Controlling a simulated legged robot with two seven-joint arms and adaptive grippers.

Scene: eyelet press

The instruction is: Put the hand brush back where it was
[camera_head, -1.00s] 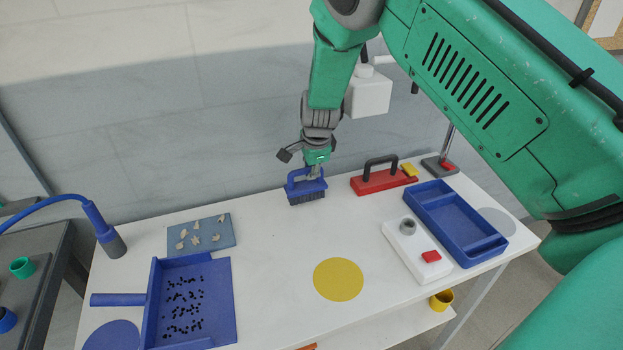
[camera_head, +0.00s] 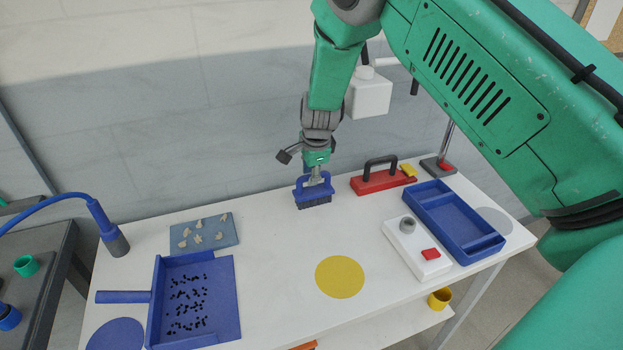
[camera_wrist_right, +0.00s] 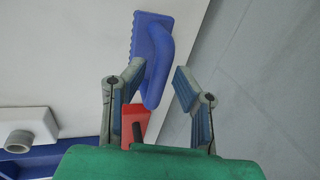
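The hand brush (camera_head: 313,192) is blue with dark bristles and a loop handle. In the head view it stands near the back edge of the white table, bristles down, left of the red block with a black handle. My right gripper (camera_head: 318,178) is just above it at the handle. In the right wrist view the fingers (camera_wrist_right: 160,80) are spread, with the brush's handle (camera_wrist_right: 156,85) between their tips. A gap shows on the right finger's side; I cannot tell whether the left finger touches. My left gripper is not in view.
The red block (camera_head: 383,180) stands close to the right of the brush. A blue tray (camera_head: 417,192) and white fixture (camera_head: 397,240) are further right. A blue dustpan (camera_head: 225,290) with black bits and a blue-grey mat (camera_head: 180,243) are left. The table around the yellow disc (camera_head: 340,277) is clear.

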